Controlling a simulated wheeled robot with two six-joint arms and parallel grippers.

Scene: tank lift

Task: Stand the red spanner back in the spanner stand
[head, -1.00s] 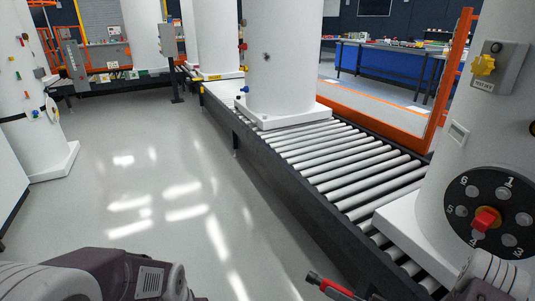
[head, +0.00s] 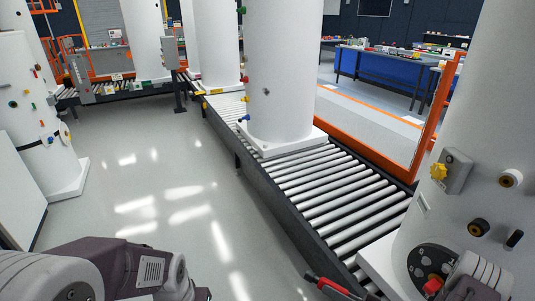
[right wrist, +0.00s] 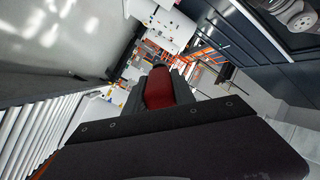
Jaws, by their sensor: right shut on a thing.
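My right gripper (right wrist: 160,108) is shut on the red spanner (right wrist: 158,86), whose red part shows between the dark fingers in the right wrist view. In the head view the spanner (head: 334,288) is a small red piece with a dark tip at the bottom edge, held in front of the roller conveyor's near side. The rest of it is hidden or out of frame. My left arm fills the bottom left corner of the head view, and its gripper is out of frame. I cannot make out the spanner stand in either view.
A roller conveyor (head: 322,188) runs from the near right to the back. A white tank (head: 283,70) stands on it. A nearer white tank (head: 460,170) at the right has a dark dial (head: 420,262) and a yellow knob (head: 439,172). Open grey floor (head: 150,200) lies left of the conveyor.

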